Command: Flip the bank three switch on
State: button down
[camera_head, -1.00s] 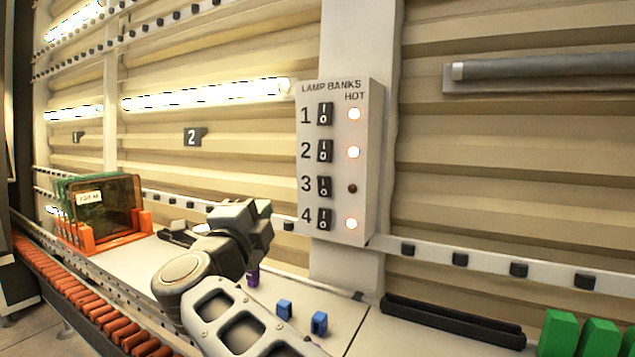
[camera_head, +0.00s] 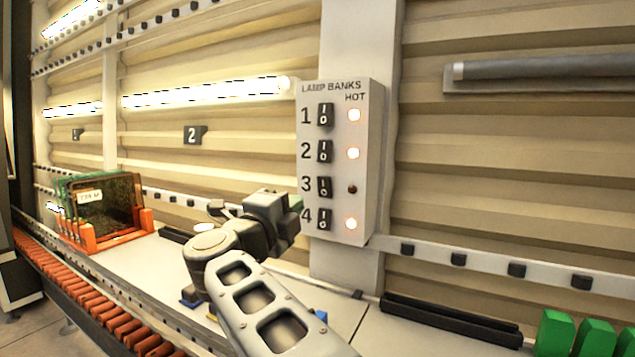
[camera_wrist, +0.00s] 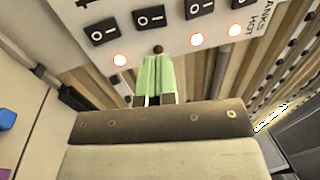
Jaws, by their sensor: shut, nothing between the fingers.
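The lamp banks panel (camera_head: 345,90) is a white box on a post, with four black rocker switches and a HOT lamp beside each. The bank three switch (camera_head: 324,187) sits third from the top; its lamp (camera_head: 352,189) is dark. In the wrist view the switch (camera_wrist: 150,18) is near the top edge, with the dark lamp (camera_wrist: 158,48) just past my fingertips. My gripper (camera_wrist: 158,62) has its green fingers shut together and empty, pointing at the panel. Contact cannot be told.
Bank switches one (camera_head: 325,114), two (camera_head: 324,151) and four (camera_head: 323,219) are close by, each with a lit lamp. An orange rack (camera_head: 100,238) stands at left on the bench. A dark rail (camera_head: 450,320) and green blocks (camera_head: 575,335) lie at right.

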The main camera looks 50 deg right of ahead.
aim_at(323, 180)
jog(key=p+x, duration=0.2)
jog(key=x, duration=0.8)
jog(key=shift+p, duration=0.35)
jog(key=shift+d, duration=0.1)
jog(key=shift+d+r, duration=0.1)
jog(key=shift+r, duration=0.1)
jog(key=s+a+r+b, duration=0.2)
jog(key=s+a, duration=0.1)
jog(key=a, duration=1)
jog(key=shift+a+r, duration=0.2)
jog(key=shift+s, duration=0.15)
